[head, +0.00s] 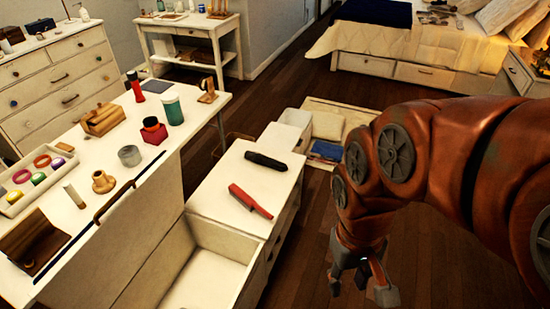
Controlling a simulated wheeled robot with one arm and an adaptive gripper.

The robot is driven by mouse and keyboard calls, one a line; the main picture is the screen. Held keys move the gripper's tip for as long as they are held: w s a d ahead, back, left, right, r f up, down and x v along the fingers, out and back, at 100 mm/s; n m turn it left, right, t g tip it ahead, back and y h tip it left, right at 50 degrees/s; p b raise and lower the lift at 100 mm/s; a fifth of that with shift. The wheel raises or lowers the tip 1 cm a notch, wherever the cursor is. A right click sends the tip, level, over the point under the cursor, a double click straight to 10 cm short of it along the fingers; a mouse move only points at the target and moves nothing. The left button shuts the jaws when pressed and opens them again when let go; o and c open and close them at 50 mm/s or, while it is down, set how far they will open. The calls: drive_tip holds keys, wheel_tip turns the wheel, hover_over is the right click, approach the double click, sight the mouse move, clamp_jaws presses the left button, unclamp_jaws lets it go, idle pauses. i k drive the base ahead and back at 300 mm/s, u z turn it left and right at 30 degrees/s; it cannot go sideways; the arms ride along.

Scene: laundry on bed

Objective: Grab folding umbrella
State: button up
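A black, elongated item (266,161) lies on the white cabinet top (222,189), near its back edge; its shape fits a folded umbrella. A long red item (250,200) with a thinner end lies in front of it on the same top. I cannot tell for certain which is the umbrella. My gripper (362,284) hangs over the floor to the right of the cabinet, pointing down, with its fingers apart and nothing seen between them. It is apart from both items.
An open, empty drawer or bin (205,275) is at the cabinet's front. A white desk (140,167) with cups, a box and a tray of coloured rings stands left. Another open drawer (347,111) holds cloth behind. A bed (420,55) is at the back right. Wooden floor (305,230) is clear between.

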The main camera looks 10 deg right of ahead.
sight(262, 160)
drive_tip(key=z, duration=1.55)
drive_tip(key=i, duration=1.4)
drive_tip(key=u, duration=3.95)
